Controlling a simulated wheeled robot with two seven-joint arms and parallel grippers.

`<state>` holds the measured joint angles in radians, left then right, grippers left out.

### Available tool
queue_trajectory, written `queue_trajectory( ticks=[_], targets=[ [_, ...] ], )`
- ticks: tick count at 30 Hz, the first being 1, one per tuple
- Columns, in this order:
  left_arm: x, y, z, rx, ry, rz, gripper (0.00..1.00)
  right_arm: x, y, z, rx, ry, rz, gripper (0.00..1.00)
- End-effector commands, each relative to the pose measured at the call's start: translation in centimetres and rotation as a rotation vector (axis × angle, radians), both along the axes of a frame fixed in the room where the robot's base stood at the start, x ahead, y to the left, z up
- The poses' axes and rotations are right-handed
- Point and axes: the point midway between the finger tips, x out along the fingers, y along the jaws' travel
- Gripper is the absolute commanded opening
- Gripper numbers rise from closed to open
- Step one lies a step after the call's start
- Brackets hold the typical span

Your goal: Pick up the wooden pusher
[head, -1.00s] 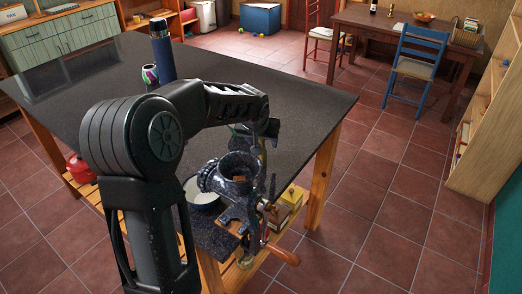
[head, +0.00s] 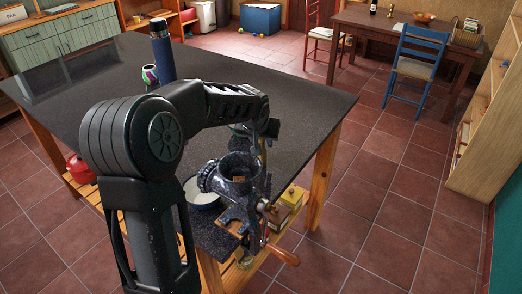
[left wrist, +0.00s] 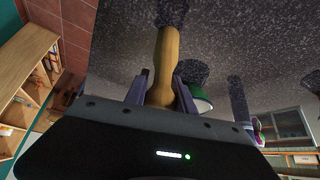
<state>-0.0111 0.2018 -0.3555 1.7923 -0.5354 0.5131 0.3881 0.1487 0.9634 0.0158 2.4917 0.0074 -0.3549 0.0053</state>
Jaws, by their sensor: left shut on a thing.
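The wooden pusher (left wrist: 166,60) is a yellowish, rounded wooden piece. In the left wrist view it stands between the two fingers of my left gripper (left wrist: 160,88), which is shut on it. In the head view my left gripper (head: 262,130) is above and just behind the meat grinder, partly hidden by my own arm. Only a thin strip of the pusher may show below it there. The speckled dark grinder (head: 238,168) is at the near right corner of the table, with something brown in its open mouth.
The dark table (head: 290,100) has a blue bottle (head: 162,55) and a patterned cup (head: 150,75) on it. A white bowl (head: 202,196) stands left of the grinder. The grinder's crank handle (head: 283,256) sticks out past the edge. A green-rimmed item (left wrist: 200,100) is close beside the fingers.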

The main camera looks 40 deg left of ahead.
Motion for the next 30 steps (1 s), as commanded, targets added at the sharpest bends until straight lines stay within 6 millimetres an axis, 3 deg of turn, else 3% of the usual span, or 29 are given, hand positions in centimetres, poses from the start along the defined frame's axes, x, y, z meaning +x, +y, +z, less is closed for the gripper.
queue_trajectory(
  ticks=[8, 14, 22, 30],
  targets=[
    [0.1, 0.0, 0.5, 0.0, -0.002, -0.001, 0.0, 0.0, 0.0, -0.1, 0.0, 0.0, 0.0, 0.36],
    [0.1, 0.0, 3.3, 0.0, -0.005, 0.001, 0.0, 0.1, 0.0, -0.6, 0.002, -0.003, 0.0, 0.36],
    [0.1, 0.0, 8.4, 0.0, -0.004, 0.0, 0.0, 0.2, 0.1, -1.2, 0.003, -0.005, 0.001, 0.36],
    [0.0, 0.0, 10.1, -0.001, 0.0, -0.001, 0.0, 0.2, 0.1, -1.3, 0.004, -0.006, 0.001, 0.36]
  ],
)
